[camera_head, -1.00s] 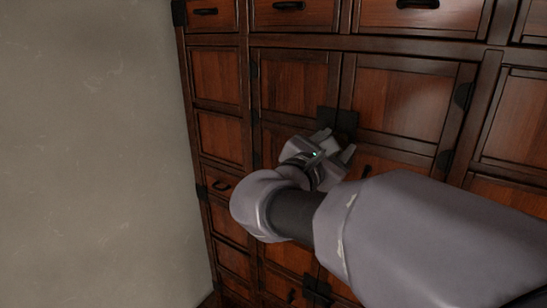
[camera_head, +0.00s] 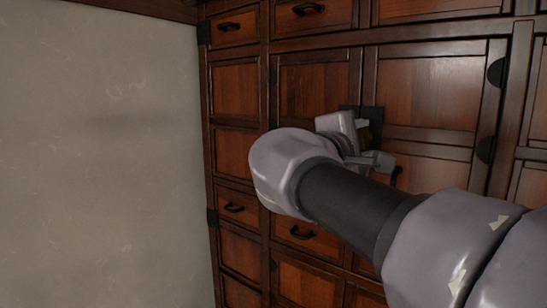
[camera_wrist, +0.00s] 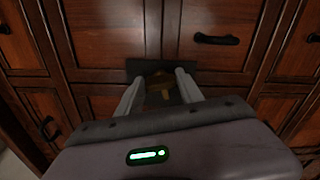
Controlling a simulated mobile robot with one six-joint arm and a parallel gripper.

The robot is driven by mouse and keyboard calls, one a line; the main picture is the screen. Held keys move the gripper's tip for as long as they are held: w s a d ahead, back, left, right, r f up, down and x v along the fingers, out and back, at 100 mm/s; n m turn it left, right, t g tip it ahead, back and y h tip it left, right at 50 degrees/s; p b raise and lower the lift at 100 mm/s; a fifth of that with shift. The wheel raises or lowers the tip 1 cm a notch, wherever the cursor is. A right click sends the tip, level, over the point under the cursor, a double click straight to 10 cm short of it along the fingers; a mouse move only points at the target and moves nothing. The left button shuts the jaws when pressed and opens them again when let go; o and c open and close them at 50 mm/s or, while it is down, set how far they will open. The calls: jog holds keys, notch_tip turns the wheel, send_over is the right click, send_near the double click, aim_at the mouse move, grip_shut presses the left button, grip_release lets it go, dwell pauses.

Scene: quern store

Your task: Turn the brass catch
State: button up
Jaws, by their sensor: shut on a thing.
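The brass catch (camera_wrist: 158,82) sits on a dark metal plate (camera_wrist: 136,68) where the two cabinet doors meet. In the wrist view my gripper (camera_wrist: 159,92) has one finger on each side of the catch and is shut on it. In the head view my gripper (camera_head: 366,145) is at the plate (camera_head: 375,114), seen from behind. Only a small brownish bit of the catch shows there; the rest is hidden by my gripper. The turn of the catch is hard to tell.
The wooden cabinet has a left door (camera_head: 314,85) and a right door (camera_head: 428,92), both flush. Drawers with black handles (camera_head: 302,232) lie around them. A black handle (camera_wrist: 216,39) shows in the wrist view. A bare grey wall (camera_head: 100,150) stands at the left.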

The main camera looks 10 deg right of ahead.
jog(key=shift+f+m+b, duration=0.15)
jog(key=shift+m+b, duration=1.05)
jog(key=shift+b, duration=0.05)
jog(key=shift+m, duration=0.3)
jog(key=o, duration=1.4)
jog(key=shift+s, duration=0.1)
